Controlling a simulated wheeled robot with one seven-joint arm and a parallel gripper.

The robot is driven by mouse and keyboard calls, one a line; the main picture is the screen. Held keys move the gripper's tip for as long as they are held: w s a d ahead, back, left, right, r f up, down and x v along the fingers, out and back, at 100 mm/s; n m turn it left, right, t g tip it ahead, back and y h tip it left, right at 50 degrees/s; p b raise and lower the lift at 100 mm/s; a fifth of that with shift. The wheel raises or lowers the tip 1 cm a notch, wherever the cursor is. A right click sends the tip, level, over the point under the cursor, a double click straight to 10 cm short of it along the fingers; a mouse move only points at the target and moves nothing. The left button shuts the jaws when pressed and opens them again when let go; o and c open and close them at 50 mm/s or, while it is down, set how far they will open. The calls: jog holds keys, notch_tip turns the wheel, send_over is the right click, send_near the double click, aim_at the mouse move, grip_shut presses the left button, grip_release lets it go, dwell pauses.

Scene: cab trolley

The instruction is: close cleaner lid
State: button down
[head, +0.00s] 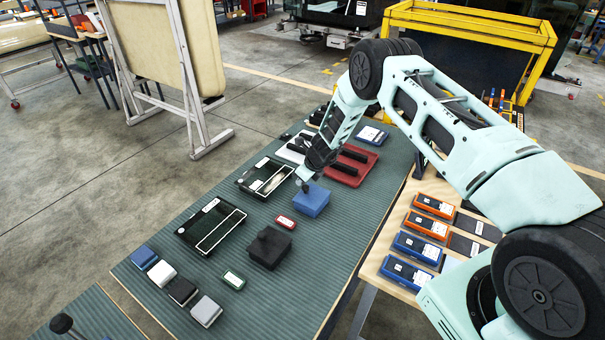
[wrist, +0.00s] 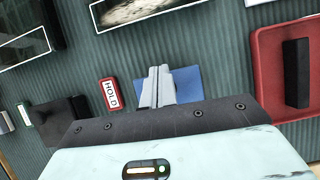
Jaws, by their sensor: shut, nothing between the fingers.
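My gripper (head: 304,184) points down just above the blue box (head: 312,202). In the wrist view the fingers of my gripper (wrist: 158,72) are together and empty, in front of the blue box (wrist: 184,84), which they partly hide. I cannot tell whether they touch it. A dark block (head: 270,248) with a raised top stands nearer on the mat. No label in view names the cleaner, so I cannot tell for certain which piece it is or how its lid stands.
The green ribbed mat (head: 330,245) also holds two black framed trays (head: 210,226), a red HOLD tag (head: 285,222), a red tray (head: 345,176) with black pieces and several small blocks (head: 182,291). Orange and blue cases (head: 416,247) lie on the wooden table at right.

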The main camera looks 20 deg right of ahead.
jog(key=shift+w+a+f+g+p, duration=0.1)
jog(key=shift+f+g+p, duration=0.15)
jog(key=shift+p, duration=0.55)
jog(key=shift+r, duration=0.1)
jog(key=shift+d+r+b, duration=0.2)
jog(key=shift+r+b, duration=0.1)
jog(key=shift+r, duration=0.15)
jog(key=b+v, duration=0.4)
jog(key=v, duration=1.2)
jog(key=shift+s+a+r, duration=0.15)
jog(key=shift+s+a, duration=0.05)
jog(key=shift+s, duration=0.05)
